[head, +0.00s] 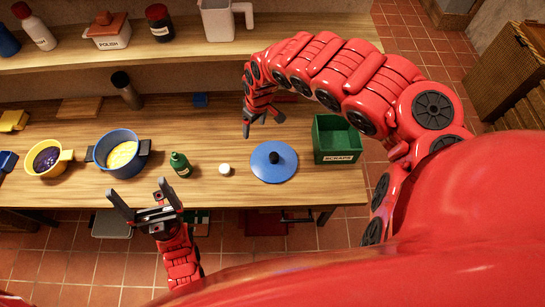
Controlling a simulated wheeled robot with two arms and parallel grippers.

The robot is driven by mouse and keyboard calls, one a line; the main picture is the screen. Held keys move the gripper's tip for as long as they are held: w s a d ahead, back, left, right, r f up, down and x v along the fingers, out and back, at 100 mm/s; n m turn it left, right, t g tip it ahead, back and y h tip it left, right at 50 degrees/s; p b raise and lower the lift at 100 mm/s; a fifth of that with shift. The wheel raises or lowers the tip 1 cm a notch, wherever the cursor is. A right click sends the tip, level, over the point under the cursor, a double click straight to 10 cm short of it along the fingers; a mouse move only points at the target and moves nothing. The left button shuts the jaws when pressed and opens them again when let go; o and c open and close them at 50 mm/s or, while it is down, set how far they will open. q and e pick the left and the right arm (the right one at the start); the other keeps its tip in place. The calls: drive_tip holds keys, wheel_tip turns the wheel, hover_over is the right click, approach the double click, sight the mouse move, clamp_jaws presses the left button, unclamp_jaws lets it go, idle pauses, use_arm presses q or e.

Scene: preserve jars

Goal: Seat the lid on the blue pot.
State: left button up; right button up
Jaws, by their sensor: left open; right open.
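The blue pot (103,152) stands on the wooden bench with yellow contents and dark side handles; its top is uncovered. A blue round lid (270,175) with a dark knob lies flat on the bench, well to the right of the pot. My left gripper (139,188) is open and empty, in front of the blue pot and apart from it in the picture. My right gripper (262,118) is open and empty, above the bench behind the lid, pointing down. Neither gripper touches the lid or pot.
A yellow pot (31,168) with dark contents stands left of the blue pot. A green bottle (180,164) and a small white-topped item (225,169) stand between pot and lid. A green scraps bin (337,139) is right of the lid. A dark cylinder (126,91) stands behind.

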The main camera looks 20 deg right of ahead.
drive_tip(key=s+d+g+h, duration=0.1)
drive_tip(key=s+d, duration=0.3)
drive_tip(key=d, duration=0.1)
drive_tip(key=f+b, duration=0.2)
drive_tip(key=f, duration=0.2)
drive_tip(key=f+b, duration=0.3)
drive_tip(key=f, duration=0.1)
drive_tip(key=f+b, duration=0.3)
drive_tip(key=f, duration=0.1)
drive_tip(key=shift+w+a, duration=0.2)
drive_tip(key=shift+a, duration=0.05)
drive_tip(key=f, duration=0.4)
drive_tip(key=shift+s+d, duration=0.3)
drive_tip(key=shift+d+f, duration=0.15)
drive_tip(key=shift+f, duration=0.4)
clamp_jaws()
